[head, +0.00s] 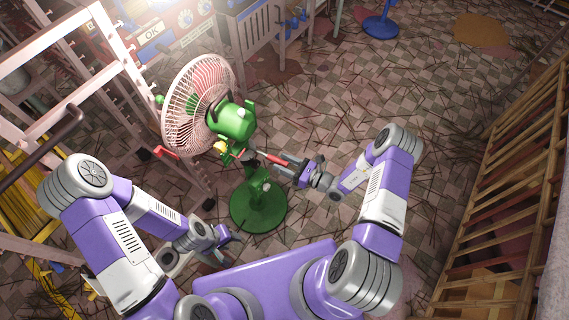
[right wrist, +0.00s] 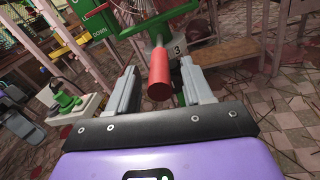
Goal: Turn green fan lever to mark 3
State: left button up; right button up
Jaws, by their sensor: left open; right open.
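The green fan (head: 236,121) stands on a round green base (head: 257,208) in the middle of the head view, its pale cage (head: 183,110) turned left. In the right wrist view, a red lever handle (right wrist: 159,76) points towards me from a green part of the fan. A white plate with the number 3 (right wrist: 177,50) is just right of and behind the handle. My right gripper (right wrist: 160,88) is open, one finger on each side of the handle, with visible gaps. My left gripper (head: 232,238) is open and empty, low near the fan's base.
A pale ladder-like frame (head: 125,60) stands at the left. A wooden slatted rack (head: 512,190) runs along the right. The tiled floor right of the fan is mostly free, strewn with thin sticks.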

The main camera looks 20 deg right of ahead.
grip_shut()
dwell(0.4)
